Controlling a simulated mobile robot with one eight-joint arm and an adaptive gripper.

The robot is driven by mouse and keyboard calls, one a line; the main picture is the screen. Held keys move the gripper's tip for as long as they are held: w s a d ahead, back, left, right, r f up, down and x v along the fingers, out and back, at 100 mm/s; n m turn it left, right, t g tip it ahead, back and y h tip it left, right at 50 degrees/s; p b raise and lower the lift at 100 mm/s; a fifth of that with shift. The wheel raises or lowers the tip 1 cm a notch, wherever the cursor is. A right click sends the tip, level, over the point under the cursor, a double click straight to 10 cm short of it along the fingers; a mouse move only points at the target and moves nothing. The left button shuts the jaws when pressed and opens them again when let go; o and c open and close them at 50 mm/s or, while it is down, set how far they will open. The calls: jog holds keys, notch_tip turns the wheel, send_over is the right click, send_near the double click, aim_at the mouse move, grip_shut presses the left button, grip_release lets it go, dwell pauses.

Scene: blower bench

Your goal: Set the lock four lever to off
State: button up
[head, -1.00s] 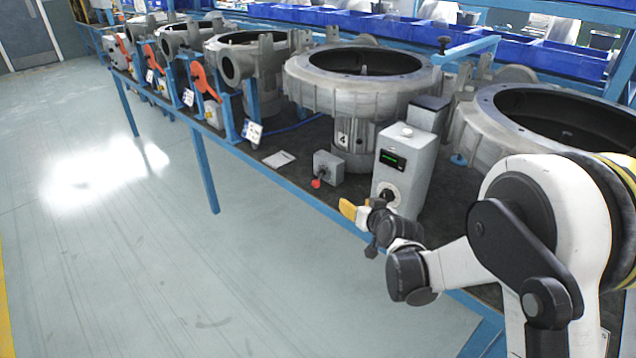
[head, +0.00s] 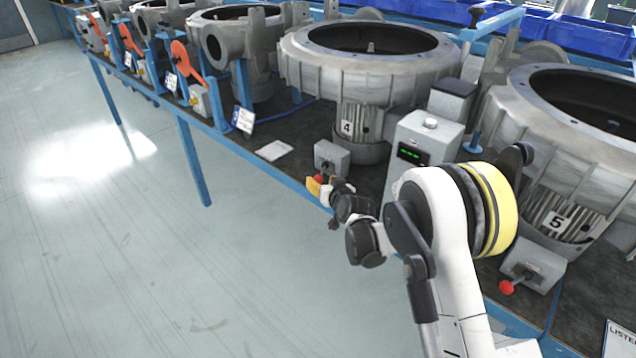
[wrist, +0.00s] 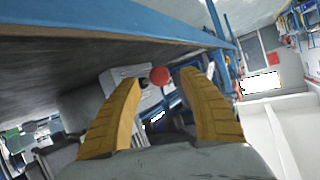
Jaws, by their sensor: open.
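The lock four lever has a red ball knob (head: 318,179) and sits on a small grey switch box (head: 332,156) in front of the blower motor marked 4 (head: 348,128). My gripper (head: 315,187) is at the bench's front edge, close to the knob. In the wrist view the red knob (wrist: 159,76) shows between the tips of my two open yellow fingers (wrist: 161,84). The grey box (wrist: 122,74) lies beyond them. I cannot tell whether a finger touches the knob. The lever's shaft is mostly hidden.
A grey control box with a green display (head: 412,150) stands right of the lever, behind my arm. Another switch box with a red knob (head: 507,287) sits by motor 5. A white sheet (head: 274,151) lies to the left. The floor in front is clear.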

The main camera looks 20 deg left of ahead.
aim_at(320, 180)
jog(key=shift+b+x, duration=0.45)
jog(key=shift+x, duration=1.35)
jog(key=shift+c, duration=0.2)
grip_shut()
